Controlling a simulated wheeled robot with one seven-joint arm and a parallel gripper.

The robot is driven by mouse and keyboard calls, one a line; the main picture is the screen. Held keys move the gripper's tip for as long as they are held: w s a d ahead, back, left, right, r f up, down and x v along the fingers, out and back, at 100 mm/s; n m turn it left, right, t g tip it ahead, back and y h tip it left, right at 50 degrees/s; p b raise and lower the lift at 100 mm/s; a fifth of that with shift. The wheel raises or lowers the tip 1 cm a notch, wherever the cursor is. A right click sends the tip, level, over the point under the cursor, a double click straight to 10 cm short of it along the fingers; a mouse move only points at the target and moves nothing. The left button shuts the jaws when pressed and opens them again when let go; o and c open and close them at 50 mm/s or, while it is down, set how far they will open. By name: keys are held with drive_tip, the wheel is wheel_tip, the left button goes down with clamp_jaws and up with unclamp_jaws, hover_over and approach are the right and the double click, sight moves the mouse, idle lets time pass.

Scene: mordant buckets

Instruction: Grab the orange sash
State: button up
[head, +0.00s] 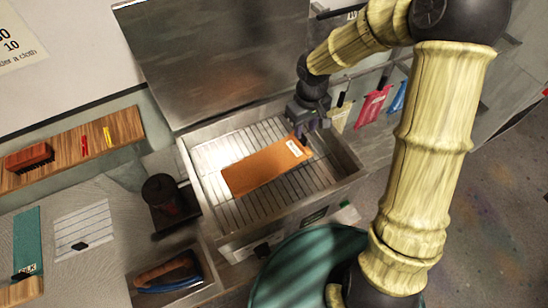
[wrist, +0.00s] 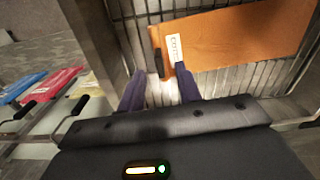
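The orange sash (head: 262,167) lies flat and at a slant on a slatted rack in a metal basin. It has a white label near its right end. In the wrist view the sash (wrist: 235,40) lies ahead and to the right, with a dark bar along its near end. My gripper (head: 312,124) is over the basin's right side, beside the sash's labelled end. In the wrist view my gripper (wrist: 160,88) is open, its two purple fingers apart. The dark bar's end shows just beyond the gap; contact cannot be told.
The basin wall (head: 345,160) rises close to my gripper. Pink (head: 373,105) and blue (head: 398,97) cloths hang to the right. A dark pot (head: 160,190) stands left of the basin. A wooden shelf (head: 70,150) with a brush is at far left.

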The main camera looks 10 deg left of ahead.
sight(304, 137)
drive_tip(key=shift+f, duration=0.1)
drive_tip(key=shift+d+f+p, duration=0.1)
drive_tip(key=shift+f+p, duration=0.95)
drive_tip(key=shift+f, duration=1.5)
clamp_jaws()
